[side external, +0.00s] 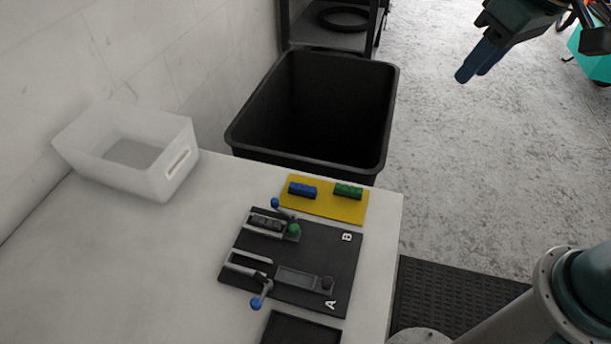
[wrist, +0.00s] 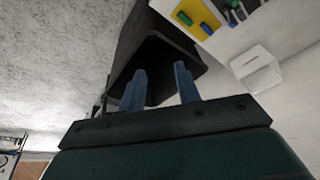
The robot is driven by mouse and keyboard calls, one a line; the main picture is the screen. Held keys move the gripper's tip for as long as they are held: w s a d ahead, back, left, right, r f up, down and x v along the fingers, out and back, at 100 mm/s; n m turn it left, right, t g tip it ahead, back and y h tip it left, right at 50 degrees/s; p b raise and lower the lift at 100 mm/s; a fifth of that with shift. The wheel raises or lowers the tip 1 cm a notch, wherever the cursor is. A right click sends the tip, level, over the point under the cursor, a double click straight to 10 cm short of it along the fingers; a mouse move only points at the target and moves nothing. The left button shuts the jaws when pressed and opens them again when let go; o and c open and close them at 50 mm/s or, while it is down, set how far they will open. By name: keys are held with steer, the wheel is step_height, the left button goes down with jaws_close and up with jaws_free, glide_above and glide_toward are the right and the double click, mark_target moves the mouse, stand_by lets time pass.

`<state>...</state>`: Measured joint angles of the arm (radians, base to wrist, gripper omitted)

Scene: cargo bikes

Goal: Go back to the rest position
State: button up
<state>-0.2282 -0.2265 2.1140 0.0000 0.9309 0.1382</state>
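My gripper (side external: 479,62) is at the upper right of the side view, raised over the floor and away from the table. In the wrist view its two blue fingers (wrist: 160,88) stand apart with nothing between them. The black fixture board (side external: 318,248) with marks A and B lies on the white table (side external: 150,270). It carries levers with blue and green knobs. Behind the board, a yellow plate (side external: 325,209) holds a blue block (side external: 302,189) and a green block (side external: 348,190).
A large black bin (side external: 250,125) stands behind the table. A white translucent box (side external: 125,150) sits at the table's back left by the wall. A dark tray (side external: 300,330) lies at the front. A dark shelf (side external: 335,38) stands at the back. The floor under my gripper is clear.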

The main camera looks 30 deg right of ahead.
steer(key=s+d+f+t, duration=0.1)
steer(key=s+d, duration=0.2)
steer(key=s, duration=0.3)
steer(key=s+d+f+m, duration=0.1)
steer(key=s+d, duration=0.3)
steer(key=s, duration=0.3)
steer(key=shift+t+h, duration=0.4)
stand_by(2.4)
